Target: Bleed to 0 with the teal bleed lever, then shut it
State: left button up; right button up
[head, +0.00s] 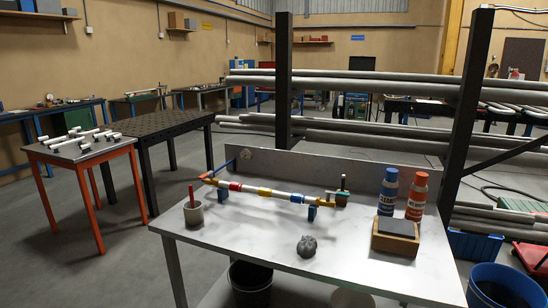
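A silver pipe assembly (280,194) with red, yellow and blue bands lies across the white-topped workbench (260,240). It rests on blue supports. A round gauge (246,154) is on the grey back panel behind the pipe's left end. Its reading cannot be made out. Neither of my grippers is in view.
A blue bottle (388,192), a red bottle (417,196) and a wooden block with a dark top (396,237) stand right of the pipe. A grey cup (194,213) stands front left, a dark grey lump (306,246) in front. The bench's front middle is mostly clear.

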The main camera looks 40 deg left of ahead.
aim_at(338, 194)
jog(key=u, duration=1.2)
